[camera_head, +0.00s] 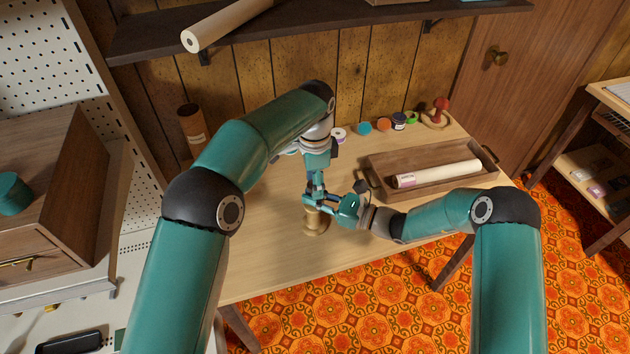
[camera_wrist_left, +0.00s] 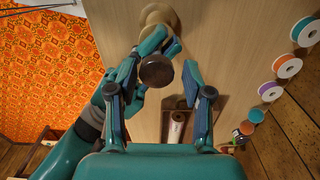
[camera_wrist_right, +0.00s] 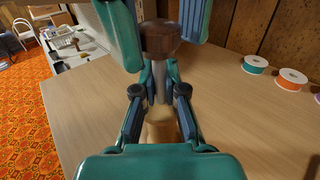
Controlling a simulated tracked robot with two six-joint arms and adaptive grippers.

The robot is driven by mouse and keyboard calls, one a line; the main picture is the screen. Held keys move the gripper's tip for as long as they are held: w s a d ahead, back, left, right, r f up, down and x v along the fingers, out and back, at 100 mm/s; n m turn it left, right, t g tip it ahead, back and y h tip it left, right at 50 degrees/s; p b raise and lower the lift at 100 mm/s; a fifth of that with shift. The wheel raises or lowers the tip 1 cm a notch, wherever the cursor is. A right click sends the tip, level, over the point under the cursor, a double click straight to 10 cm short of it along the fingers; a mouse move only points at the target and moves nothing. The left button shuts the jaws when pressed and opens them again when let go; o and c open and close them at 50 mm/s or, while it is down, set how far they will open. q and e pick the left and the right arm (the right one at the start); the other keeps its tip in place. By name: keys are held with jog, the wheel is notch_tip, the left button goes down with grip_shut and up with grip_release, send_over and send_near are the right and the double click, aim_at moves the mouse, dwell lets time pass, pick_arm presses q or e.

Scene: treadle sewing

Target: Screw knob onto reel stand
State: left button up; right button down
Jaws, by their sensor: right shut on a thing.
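The reel stand has a round wooden base (camera_head: 315,226) on the table and a grey upright rod (camera_wrist_right: 160,88). The dark brown knob (camera_wrist_right: 160,38) sits at the top of the rod; I cannot tell how far it is threaded. It also shows from above in the left wrist view (camera_wrist_left: 157,71). My left gripper (camera_head: 314,192) points down over the stand. Its fingers (camera_wrist_left: 158,78) stand open on both sides of the knob, with gaps. My right gripper (camera_head: 325,204) comes in from the right, below the knob, and is shut on the stand's rod (camera_wrist_right: 159,92).
A wooden tray (camera_head: 380,187) with a pale roll (camera_head: 437,173) stands to the right. Ribbon spools (camera_wrist_right: 255,64) and a red pincushion (camera_head: 438,108) line the back. A brown cylinder (camera_head: 192,125) stands back left. The table's front is clear.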

pick_arm(q)
jog(key=shift+o, duration=0.2)
jog(key=shift+r, duration=3.65)
pick_arm(e)
jog(key=shift+w, duration=0.1)
jog(key=c, duration=1.2)
grip_release()
jog(key=shift+d, duration=0.2)
jog(key=v, duration=1.1)
jog(key=shift+d, duration=0.35)
